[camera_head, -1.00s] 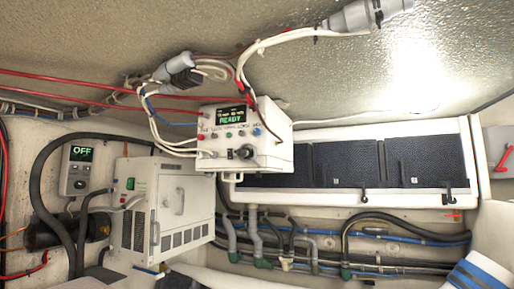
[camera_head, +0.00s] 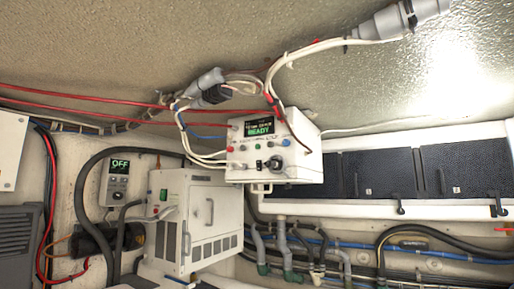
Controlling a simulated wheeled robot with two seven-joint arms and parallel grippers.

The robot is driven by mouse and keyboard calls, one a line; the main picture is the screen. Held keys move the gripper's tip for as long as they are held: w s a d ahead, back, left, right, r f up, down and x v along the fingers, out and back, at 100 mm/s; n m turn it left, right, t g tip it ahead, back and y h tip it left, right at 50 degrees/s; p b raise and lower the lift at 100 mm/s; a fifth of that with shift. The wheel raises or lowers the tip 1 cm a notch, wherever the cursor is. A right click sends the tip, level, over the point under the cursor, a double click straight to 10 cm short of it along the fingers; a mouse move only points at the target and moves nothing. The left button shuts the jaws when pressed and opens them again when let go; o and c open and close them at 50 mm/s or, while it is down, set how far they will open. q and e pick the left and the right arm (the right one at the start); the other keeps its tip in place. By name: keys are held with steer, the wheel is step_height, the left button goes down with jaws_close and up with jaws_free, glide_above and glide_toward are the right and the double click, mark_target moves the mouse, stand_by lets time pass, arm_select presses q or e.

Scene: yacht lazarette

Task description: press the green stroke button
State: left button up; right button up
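A white control box (camera_head: 274,150) hangs at the middle of the view, with cables and red hoses running to it. Its small dark screen (camera_head: 260,128) reads READY in green. Below the screen is a row of small coloured buttons. A green button (camera_head: 257,146) sits in this row, with a red one to its left and a blue one to its right. Which label belongs to each button is too small to read. A black knob (camera_head: 276,162) is below the row. Neither of my grippers is in view.
A white ventilated cabinet (camera_head: 195,220) stands below left of the box. A grey wall unit (camera_head: 119,182) reading OFF is further left. Grey connectors (camera_head: 400,20) and cables hang above. Dark mesh panels (camera_head: 400,172) line the right wall, with hoses and pipes below.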

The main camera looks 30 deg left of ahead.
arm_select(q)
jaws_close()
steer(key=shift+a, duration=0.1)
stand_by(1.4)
